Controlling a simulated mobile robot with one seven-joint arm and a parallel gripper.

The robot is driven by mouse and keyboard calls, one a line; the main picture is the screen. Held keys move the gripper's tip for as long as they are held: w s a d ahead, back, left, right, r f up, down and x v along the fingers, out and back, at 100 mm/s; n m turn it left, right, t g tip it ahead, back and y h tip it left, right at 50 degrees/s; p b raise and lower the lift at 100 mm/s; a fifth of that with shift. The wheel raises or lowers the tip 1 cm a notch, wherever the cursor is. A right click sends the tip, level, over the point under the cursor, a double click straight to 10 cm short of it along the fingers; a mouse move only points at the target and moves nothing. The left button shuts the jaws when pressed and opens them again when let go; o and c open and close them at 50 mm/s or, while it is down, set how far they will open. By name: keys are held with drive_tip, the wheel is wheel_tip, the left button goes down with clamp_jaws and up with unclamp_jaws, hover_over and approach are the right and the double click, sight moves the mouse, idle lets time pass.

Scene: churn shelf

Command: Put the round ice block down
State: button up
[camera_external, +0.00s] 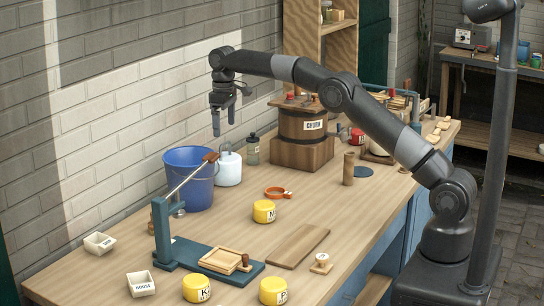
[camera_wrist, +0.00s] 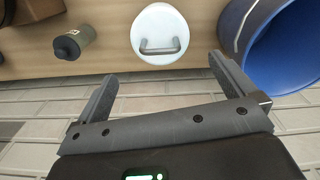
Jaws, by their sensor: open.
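The round ice block (camera_external: 228,170) appears to be the white, rounded block with a grey handle. It stands upright on the wooden workbench (camera_external: 230,240), close to the wall, between a blue bucket and a small green bottle. In the wrist view the round ice block (camera_wrist: 159,24) shows its pale round top, with the grey bar handle across it. My gripper (camera_external: 223,127) is open and empty, raised above the ice block and clear of it. In the wrist view my gripper's (camera_wrist: 163,68) two fingers are spread apart with nothing between them.
The blue bucket (camera_external: 188,182) stands close left of the block; the green bottle (camera_external: 252,150) and wooden churn (camera_external: 303,125) stand to its right. A blue press (camera_external: 165,235), a yellow tin (camera_external: 264,211) and an orange ring (camera_external: 278,192) lie nearer. The brick wall (camera_external: 120,110) is behind.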

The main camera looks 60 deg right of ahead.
drive_tip(key=shift+s+r, duration=0.1)
drive_tip(key=shift+r, duration=0.25)
drive_tip(key=s+a+r+m+t, duration=0.1)
drive_tip(key=s+r+t, duration=0.1)
drive_tip(key=s+r, duration=0.8)
drive_tip(key=s+a+r+t, duration=0.1)
drive_tip(key=s+r, duration=0.5)
drive_tip(key=s, duration=0.8)
drive_tip(key=s+f+t, duration=0.1)
drive_tip(key=s+f, duration=0.2)
drive_tip(key=s, duration=0.6)
drive_tip(key=s+a+f, duration=0.1)
drive_tip(key=s+f, duration=0.3)
drive_tip(key=s, duration=0.5)
drive_tip(key=s+a+f+m+t, duration=0.1)
drive_tip(key=s+f, duration=0.3)
drive_tip(key=s, duration=0.5)
drive_tip(key=shift+s+t, duration=0.2)
drive_tip(key=shift+t, duration=0.1)
